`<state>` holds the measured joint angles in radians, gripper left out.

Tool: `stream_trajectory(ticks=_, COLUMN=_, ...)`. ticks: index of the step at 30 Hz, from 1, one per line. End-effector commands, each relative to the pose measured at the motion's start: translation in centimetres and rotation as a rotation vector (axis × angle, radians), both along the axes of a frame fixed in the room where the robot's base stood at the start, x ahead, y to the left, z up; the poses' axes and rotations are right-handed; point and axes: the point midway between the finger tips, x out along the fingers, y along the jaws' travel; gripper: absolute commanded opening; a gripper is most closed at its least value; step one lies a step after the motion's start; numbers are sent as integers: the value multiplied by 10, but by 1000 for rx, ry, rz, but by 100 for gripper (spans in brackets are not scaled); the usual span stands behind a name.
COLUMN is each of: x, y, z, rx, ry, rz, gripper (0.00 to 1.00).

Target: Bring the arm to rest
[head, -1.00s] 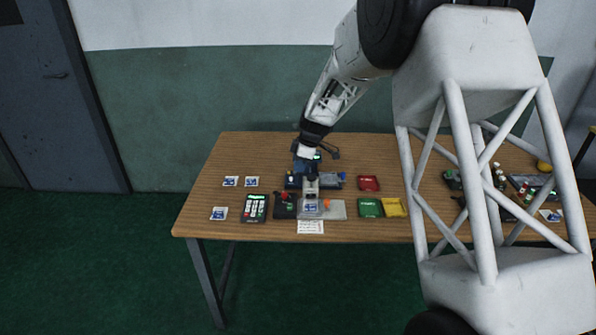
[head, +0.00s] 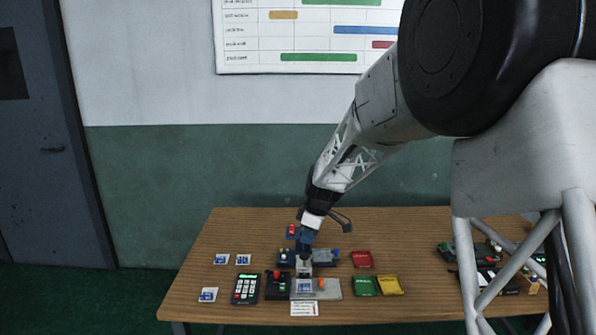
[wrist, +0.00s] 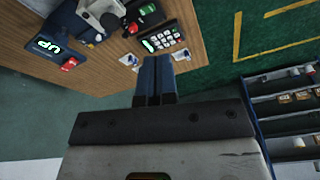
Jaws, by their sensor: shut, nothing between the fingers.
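My gripper (head: 303,240) shows in the head view above the middle of the wooden table, over a small cluster of devices. In the wrist view, my gripper's two dark blue fingers (wrist: 154,72) are side by side, shut, with nothing between them. My arm reaches in from the right and slants down to the gripper. The head view does not show clearly how far the fingertips are from the devices behind them.
The wooden table (head: 220,305) holds a keypad (head: 246,288), several blue-white cards, and red (head: 362,259), green (head: 364,286) and yellow (head: 389,285) trays. More devices stand at the right, partly behind my arm. A chart (head: 300,40) hangs on the wall.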

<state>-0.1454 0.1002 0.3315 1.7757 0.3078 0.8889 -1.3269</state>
Motion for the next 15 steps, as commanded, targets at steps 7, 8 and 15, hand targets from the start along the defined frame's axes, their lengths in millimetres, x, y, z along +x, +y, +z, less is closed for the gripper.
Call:
stream_trajectory(ticks=7, x=-55, y=-28, z=42, rx=-20, ry=8, rz=-164, gripper=0)
stream_trajectory(ticks=8, x=-62, y=-31, z=45, rx=-22, ry=9, rz=-183, gripper=0)
stream_trajectory(ticks=15, x=-118, y=-56, z=75, rx=-39, ry=15, rz=-345, gripper=0)
